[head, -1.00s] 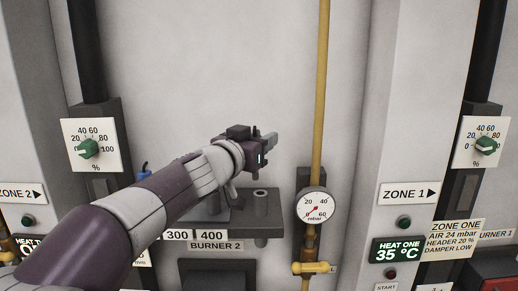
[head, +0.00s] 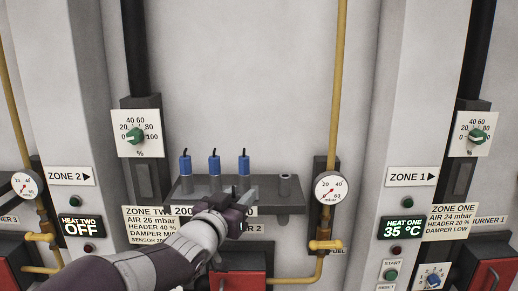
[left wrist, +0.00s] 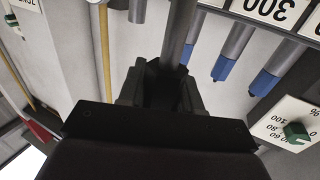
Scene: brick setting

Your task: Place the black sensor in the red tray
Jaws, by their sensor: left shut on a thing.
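My left gripper (head: 241,198) is in front of the sensor rack's lower edge in the head view. In the left wrist view its dark jaws (left wrist: 163,88) are shut around a grey rod (left wrist: 181,32), which is likely the sensor's stem. Its top end is hidden between the jaws, so I cannot see whether it is black. Three blue-capped sensors stand upright in the rack: left (head: 185,166), middle (head: 214,166) and right (head: 244,166). I make out no red tray for certain. My right gripper is not in view.
The grey rack (head: 265,208) has an uncapped holder (head: 285,184) at its right. A pressure gauge (head: 330,187) and yellow pipe (head: 341,80) stand right of it. Red boxes (head: 250,285) sit low on the wall. The wall above the rack is clear.

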